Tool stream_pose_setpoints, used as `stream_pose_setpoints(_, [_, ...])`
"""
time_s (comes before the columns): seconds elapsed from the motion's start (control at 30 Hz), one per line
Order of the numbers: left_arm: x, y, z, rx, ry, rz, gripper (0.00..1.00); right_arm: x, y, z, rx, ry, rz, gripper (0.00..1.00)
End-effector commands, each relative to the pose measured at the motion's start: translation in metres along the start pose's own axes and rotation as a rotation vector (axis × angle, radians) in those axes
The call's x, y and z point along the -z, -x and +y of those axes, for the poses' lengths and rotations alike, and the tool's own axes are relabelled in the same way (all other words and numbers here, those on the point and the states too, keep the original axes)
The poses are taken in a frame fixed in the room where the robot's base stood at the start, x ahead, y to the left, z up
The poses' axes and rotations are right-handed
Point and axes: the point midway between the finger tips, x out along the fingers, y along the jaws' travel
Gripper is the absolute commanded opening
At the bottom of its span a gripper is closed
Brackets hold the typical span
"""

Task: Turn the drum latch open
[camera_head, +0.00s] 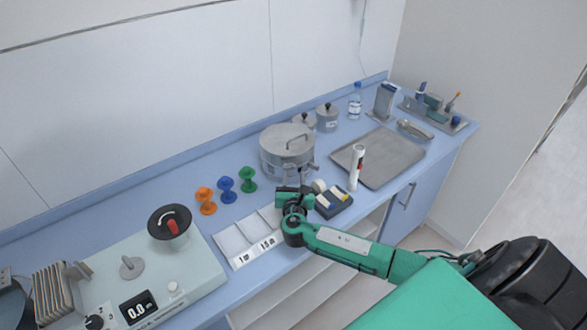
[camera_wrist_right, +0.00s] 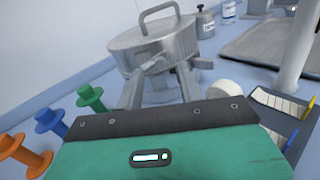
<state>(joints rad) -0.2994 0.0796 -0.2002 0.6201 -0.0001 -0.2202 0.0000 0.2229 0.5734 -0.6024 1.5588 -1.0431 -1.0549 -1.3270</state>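The drum (camera_head: 287,150) is a round grey metal pot with a lid and a top handle, standing upright on the blue counter; it fills the upper middle of the right wrist view (camera_wrist_right: 150,45). Its latch (camera_wrist_right: 157,63) is a small metal piece on the near side, by the lid rim. My right gripper (camera_head: 301,186) is just in front of the drum. In the right wrist view its two fingers (camera_wrist_right: 160,78) are apart, with the latch seen between and beyond their tips. Contact cannot be told. My left gripper is not in view.
Orange, blue and green spools (camera_head: 227,190) stand left of the drum. White trays (camera_head: 236,241) and a dark box (camera_head: 334,206) lie near the right gripper. A white tube (camera_head: 356,168) stands by a grey tray (camera_head: 378,157) at right. Small lidded pots (camera_head: 327,119) stand behind.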

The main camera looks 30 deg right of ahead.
Motion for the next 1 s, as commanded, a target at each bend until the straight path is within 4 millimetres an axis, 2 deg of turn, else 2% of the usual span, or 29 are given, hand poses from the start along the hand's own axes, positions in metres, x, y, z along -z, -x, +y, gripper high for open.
stream_pose_setpoints(0.1, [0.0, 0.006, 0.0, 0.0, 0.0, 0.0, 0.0, -0.002, -0.018, 0.0, 0.001, 0.0, -0.001, 0.38])
stream_pose_setpoints(0.3, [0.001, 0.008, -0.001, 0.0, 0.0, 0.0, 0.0, 0.0, -0.033, 0.0, 0.001, -0.001, 0.001, 0.38])
stream_pose_setpoints(0.63, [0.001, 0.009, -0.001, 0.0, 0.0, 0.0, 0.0, 0.001, -0.035, 0.0, 0.0, -0.002, 0.001, 0.38])
stream_pose_setpoints(0.67, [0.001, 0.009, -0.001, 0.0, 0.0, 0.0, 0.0, 0.001, -0.035, 0.0, 0.0, -0.002, 0.001, 0.36])
stream_pose_setpoints(0.83, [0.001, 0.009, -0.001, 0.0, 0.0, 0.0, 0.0, 0.001, -0.035, 0.0, 0.0, -0.002, 0.001, 0.02])
stream_pose_setpoints(1.0, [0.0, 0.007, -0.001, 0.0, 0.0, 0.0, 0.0, 0.002, -0.035, 0.0, 0.0, -0.007, 0.001, 0.0])
